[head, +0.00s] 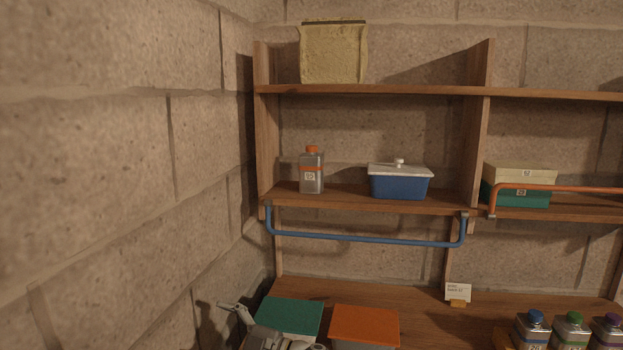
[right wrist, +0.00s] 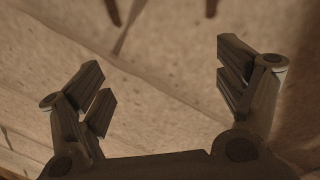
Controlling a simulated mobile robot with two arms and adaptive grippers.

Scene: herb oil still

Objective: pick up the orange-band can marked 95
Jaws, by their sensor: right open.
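A grey metal can (head: 312,181) with an orange cap and an orange band stands upright on the middle shelf, near its left end. Its white label carries a number too small to read surely. My right gripper (head: 232,307) seems to be the one at the bottom left of the head view, beside the left wall, below the can and well apart from it. In the right wrist view the right gripper (right wrist: 165,95) is open and empty, with a stone surface beyond its fingers. My left gripper is not in view.
A blue box with a white lid (head: 400,184) stands right of the can. A blue rail (head: 365,239) runs below the shelf edge. Green-lidded (head: 291,318) and orange-lidded (head: 364,325) boxes stand on the counter (head: 400,297). Several capped cans stand at bottom right.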

